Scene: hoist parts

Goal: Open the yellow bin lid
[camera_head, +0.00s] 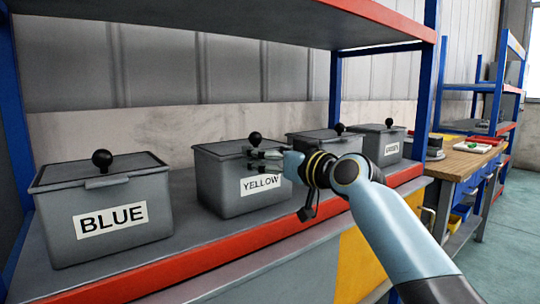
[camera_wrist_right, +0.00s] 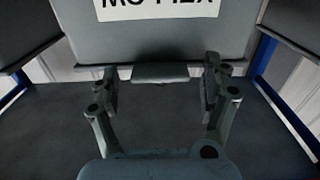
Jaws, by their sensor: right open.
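The yellow bin (camera_head: 225,187) is a grey box with a white YELLOW label on the shelf. Its dark lid (camera_head: 222,147) is closed, with a round black knob (camera_head: 255,138) on top. My right gripper (camera_head: 262,155) is at the front upper edge of this bin, partly covering the lid's front. In the right wrist view, my right gripper (camera_wrist_right: 160,78) is open, with its fingers on either side of a small grey tab (camera_wrist_right: 167,73) at the lid's front edge. I cannot tell whether the fingers touch the tab. My left gripper is not in view.
The blue bin (camera_head: 110,230) stands to the left, lid closed. Two more lidded bins, a middle one (camera_head: 325,142) and a far one (camera_head: 382,146), stand to the right. An upper red-edged shelf (camera_head: 400,22) overhangs the row. A workbench (camera_head: 460,165) stands at the right.

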